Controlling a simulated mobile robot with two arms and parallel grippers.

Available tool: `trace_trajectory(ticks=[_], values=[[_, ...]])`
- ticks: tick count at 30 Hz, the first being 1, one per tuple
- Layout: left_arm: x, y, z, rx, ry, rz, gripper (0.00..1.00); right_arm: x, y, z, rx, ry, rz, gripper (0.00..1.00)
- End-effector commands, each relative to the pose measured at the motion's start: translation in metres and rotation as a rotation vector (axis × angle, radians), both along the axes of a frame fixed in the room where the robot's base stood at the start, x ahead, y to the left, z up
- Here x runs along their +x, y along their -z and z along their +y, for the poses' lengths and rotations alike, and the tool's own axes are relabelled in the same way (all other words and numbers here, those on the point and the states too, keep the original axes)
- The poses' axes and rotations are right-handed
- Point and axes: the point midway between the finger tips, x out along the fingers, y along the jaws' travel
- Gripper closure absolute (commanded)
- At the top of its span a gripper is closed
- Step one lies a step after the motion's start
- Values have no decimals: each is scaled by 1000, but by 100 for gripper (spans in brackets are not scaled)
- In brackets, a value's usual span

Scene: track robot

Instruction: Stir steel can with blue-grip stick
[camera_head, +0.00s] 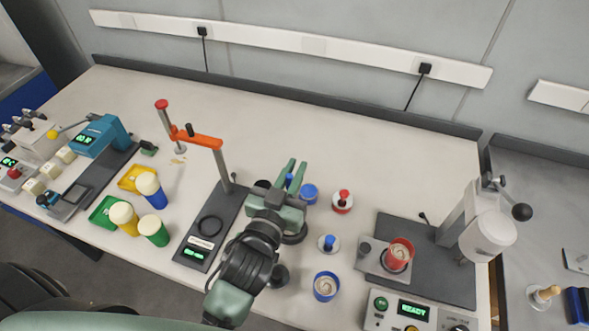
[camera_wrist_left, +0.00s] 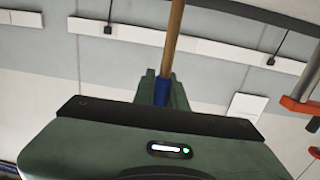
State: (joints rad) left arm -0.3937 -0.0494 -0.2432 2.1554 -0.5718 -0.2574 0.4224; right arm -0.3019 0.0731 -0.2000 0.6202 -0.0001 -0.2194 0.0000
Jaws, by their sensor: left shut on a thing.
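My left gripper (camera_head: 290,172) is shut on the blue-grip stick (camera_head: 289,181) above the middle of the bench. In the left wrist view, the stick's blue grip (camera_wrist_left: 162,90) sits between the fingers, and its wooden shaft runs up out of the picture. The stick's far end is hidden. I cannot clearly pick out a steel can. A red can (camera_head: 401,250) stands on the machine's plate at the right, and a blue can (camera_head: 326,286) stands on the bench near the front. My right gripper is not in view.
A blue-knobbed lid (camera_head: 328,243) and a red-knobbed lid (camera_head: 343,201) lie right of my arm. An orange-armed stand (camera_head: 203,140) rises on the left. A lever machine (camera_head: 487,235) stands at right. The back of the bench is clear.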

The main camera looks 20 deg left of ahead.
Motion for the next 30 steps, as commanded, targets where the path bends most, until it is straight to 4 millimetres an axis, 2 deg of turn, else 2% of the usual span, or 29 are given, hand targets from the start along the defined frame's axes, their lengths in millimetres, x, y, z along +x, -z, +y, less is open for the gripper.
trace_trajectory(ticks=[1,19,30], values=[[0,8,0,0,0,0,100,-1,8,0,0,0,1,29],[0,55,0,-1,-1,1,100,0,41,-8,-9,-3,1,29],[0,65,0,1,-1,-1,100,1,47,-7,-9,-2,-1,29]])
